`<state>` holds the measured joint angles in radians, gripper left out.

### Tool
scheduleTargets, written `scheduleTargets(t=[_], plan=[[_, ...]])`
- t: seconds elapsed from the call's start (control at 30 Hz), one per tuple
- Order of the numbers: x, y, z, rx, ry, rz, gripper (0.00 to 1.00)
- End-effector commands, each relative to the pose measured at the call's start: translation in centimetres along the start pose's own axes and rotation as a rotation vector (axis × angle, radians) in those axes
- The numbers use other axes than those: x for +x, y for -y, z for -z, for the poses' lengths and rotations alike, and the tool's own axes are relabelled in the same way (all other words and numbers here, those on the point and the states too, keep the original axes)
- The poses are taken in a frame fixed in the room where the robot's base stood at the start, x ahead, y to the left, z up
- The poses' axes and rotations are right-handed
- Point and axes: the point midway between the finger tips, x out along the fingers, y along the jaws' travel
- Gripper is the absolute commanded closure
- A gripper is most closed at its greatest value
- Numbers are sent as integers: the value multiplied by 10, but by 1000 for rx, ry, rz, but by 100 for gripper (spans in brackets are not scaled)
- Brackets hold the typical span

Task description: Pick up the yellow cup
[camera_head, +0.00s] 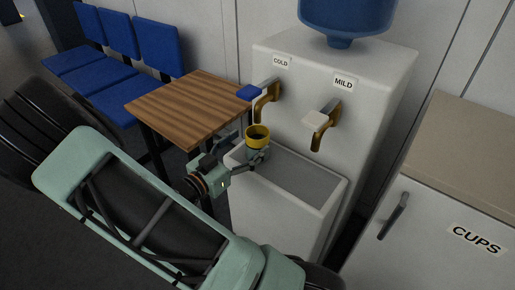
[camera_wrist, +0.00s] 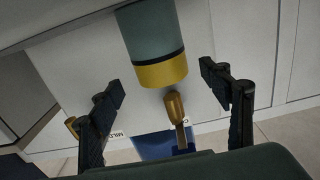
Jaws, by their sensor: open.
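The yellow cup (camera_head: 258,140) shows its yellow rim and dark inside in the head view, near the left end of the dispenser's basin and below the cold tap. In the wrist view the cup (camera_wrist: 152,50) is upside down in the picture, with a grey-green body, a dark line and a yellow band. My gripper (camera_head: 250,160) is beside and just below the cup's rim in the head view. In the wrist view my gripper (camera_wrist: 161,80) is open, with one finger on each side of the cup and visible gaps.
The cold tap (camera_head: 266,102) with a blue lever is close above the cup. The mild tap (camera_head: 325,130) is to its right. A wooden table (camera_head: 190,105) and blue chairs (camera_head: 155,45) stand left. A cabinet (camera_head: 430,220) marked CUPS stands right.

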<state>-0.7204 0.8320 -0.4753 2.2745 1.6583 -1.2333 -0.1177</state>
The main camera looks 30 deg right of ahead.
Motion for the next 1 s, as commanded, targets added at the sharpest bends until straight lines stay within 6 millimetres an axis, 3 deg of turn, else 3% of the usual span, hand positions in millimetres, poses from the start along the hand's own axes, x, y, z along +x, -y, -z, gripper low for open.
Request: scheduleTargets(t=[0.33,0.63,1.0], plan=[[46,1,-2,1,0,-3,29],[51,2,-1,0,1,0,30],[50,2,-1,0,1,0,71]])
